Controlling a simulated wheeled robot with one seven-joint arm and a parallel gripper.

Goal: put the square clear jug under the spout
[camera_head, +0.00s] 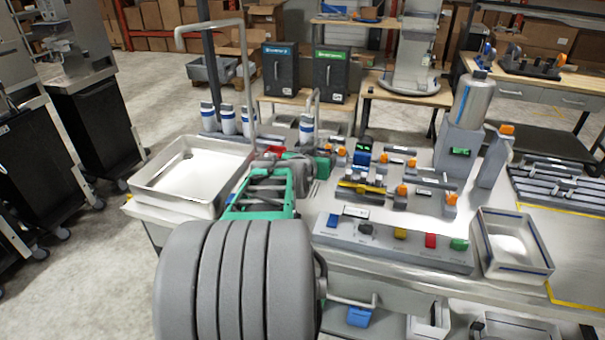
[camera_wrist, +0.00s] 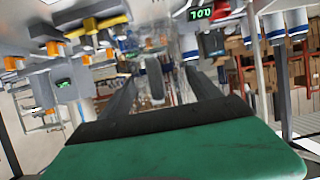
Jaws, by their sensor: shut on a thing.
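My gripper (camera_head: 335,156) reaches over the bench in the head view, with its green hand seen from behind. In the wrist view my gripper (camera_wrist: 160,78) has its two dark fingers closed on the square clear jug (camera_wrist: 166,50). The jug is see-through and its outline is faint there. I cannot make it out in the head view. A tall grey bent pipe with a spout end (camera_head: 179,43) stands at the left, above a white tub. A thinner upright pipe (camera_head: 316,100) rises behind my gripper. The jug is not visibly under either pipe.
The white tub (camera_head: 150,186) is left of my arm. Blue-banded white bottles (camera_head: 228,120) stand behind. Orange-topped fixtures (camera_head: 402,190), a button panel (camera_head: 395,245) and a small bin (camera_head: 540,262) crowd the right. A silver canister (camera_head: 473,98) stands at the back right.

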